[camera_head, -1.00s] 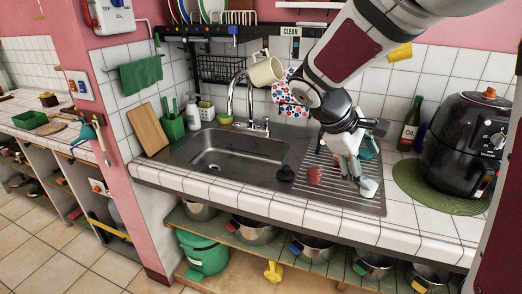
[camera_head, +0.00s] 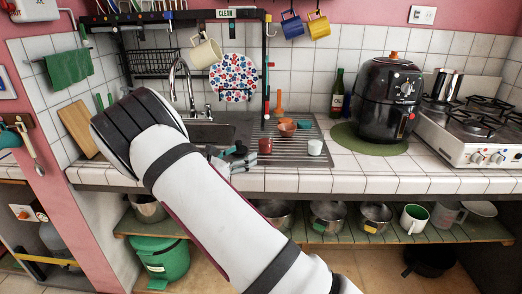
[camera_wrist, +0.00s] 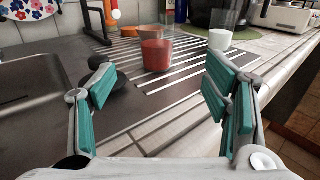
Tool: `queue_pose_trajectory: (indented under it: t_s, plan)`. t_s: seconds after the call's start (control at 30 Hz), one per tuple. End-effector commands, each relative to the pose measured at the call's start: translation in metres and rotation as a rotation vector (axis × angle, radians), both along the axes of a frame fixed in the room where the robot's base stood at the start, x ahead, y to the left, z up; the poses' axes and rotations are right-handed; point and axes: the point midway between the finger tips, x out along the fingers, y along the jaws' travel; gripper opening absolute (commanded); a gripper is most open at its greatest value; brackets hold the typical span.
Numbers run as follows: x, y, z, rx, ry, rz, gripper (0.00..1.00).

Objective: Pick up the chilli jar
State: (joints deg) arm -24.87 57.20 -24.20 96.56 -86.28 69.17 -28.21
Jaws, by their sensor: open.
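The chilli jar, a small reddish jar (camera_head: 265,146), stands upright on the ribbed steel drainboard. The gripper is open and empty, with teal pads spread apart. In the head view my gripper (camera_head: 242,158) is low over the counter, just left of the jar and apart from it. My forearm hides part of the sink there.
A white cup (camera_head: 315,147) stands right of the jar. A terracotta bowl (camera_head: 287,129) and an orange funnel-like thing (camera_head: 279,103) are behind it. A black stopper-like thing (camera_wrist: 103,82) lies by the left finger. The air fryer (camera_head: 390,98) is farther right. Tiled counter in front is clear.

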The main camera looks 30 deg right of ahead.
Motion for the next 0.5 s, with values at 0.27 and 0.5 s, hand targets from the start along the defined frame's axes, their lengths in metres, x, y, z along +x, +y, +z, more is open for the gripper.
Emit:
queue_pose_trajectory:
  t_s: [0.27,0.5]
  plan:
    - [0.014,-0.046,0.000,0.000,0.000,-0.004,0.70]
    - [0.024,-0.075,0.000,0.001,0.000,-0.001,0.70]
